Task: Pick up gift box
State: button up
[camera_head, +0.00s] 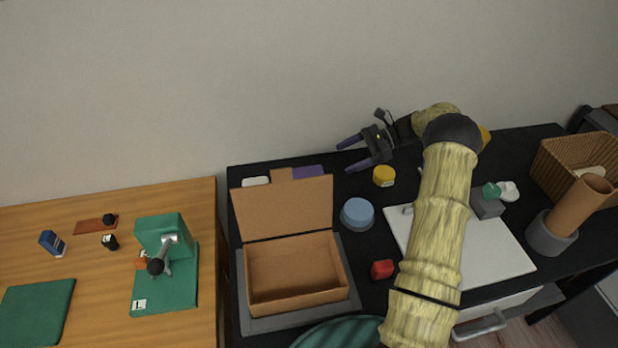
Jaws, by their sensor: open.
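No thing is plainly marked as the gift box. An open brown cardboard box (297,275) with its lid raised stands on a grey tray at the left of the black desk. A purple block (309,171) lies behind the raised lid, partly hidden by it. A small red box (382,269) lies right of the cardboard box. I cannot tell which of these is the gift box. My gripper (345,158) is open and empty, its purple fingers pointing left near the wall, to the right of the purple block and apart from it.
A blue round tub (357,214) and a yellow jar (384,176) stand near my gripper. A white board (500,250) lies partly under my arm in view. A wicker basket (560,165) and a brown tube (580,208) are at the right. A wooden desk (90,270) adjoins at the left.

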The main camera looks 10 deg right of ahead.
aim_at(319, 170)
jog(key=x, duration=0.8)
jog(key=shift+a, duration=0.15)
jog(key=shift+s+x, duration=0.2)
jog(key=shift+x, duration=1.1)
jog(key=shift+s+x, duration=0.2)
jog(key=shift+x, duration=1.1)
jog(key=shift+f, duration=0.15)
jog(key=c, duration=1.1)
jog(key=shift+c, duration=0.2)
